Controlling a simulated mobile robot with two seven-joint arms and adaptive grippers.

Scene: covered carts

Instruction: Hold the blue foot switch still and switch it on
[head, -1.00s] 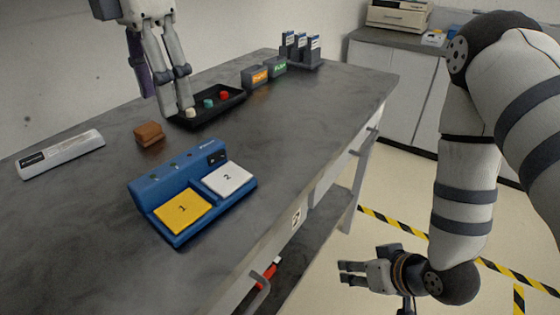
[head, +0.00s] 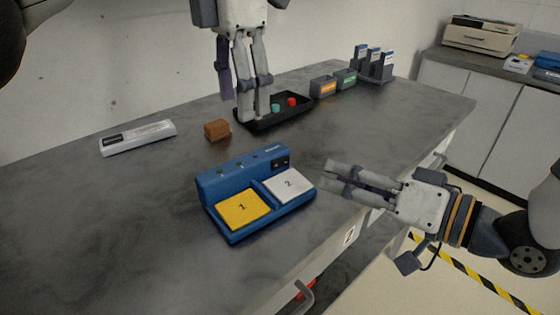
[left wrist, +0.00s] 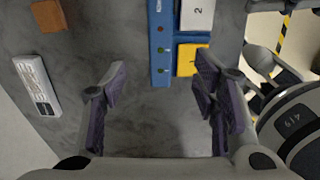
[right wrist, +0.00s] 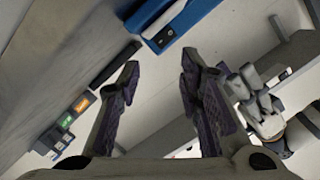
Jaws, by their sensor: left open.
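The blue foot switch (head: 230,188) lies on the grey table, with a yellow pad marked 1 (head: 243,209) and a white pad marked 2 (head: 288,185). A black rocker (head: 281,162) sits at its far right corner; it also shows in the right wrist view (right wrist: 163,36). Which way the rocker is set, I cannot tell. My left gripper (head: 254,116) points down beyond the switch, in front of the black tray's left end, open and empty. My right gripper (head: 328,174) is open and empty, just right of the switch, fingers pointing left toward it, apart from it.
The black tray (head: 305,113) holds teal and red pieces. A brown block (head: 217,130) and a white device (head: 138,137) lie to the left. Orange and green labelled boxes (head: 334,83) and a rack (head: 372,75) stand at the back. The table left of the switch is clear.

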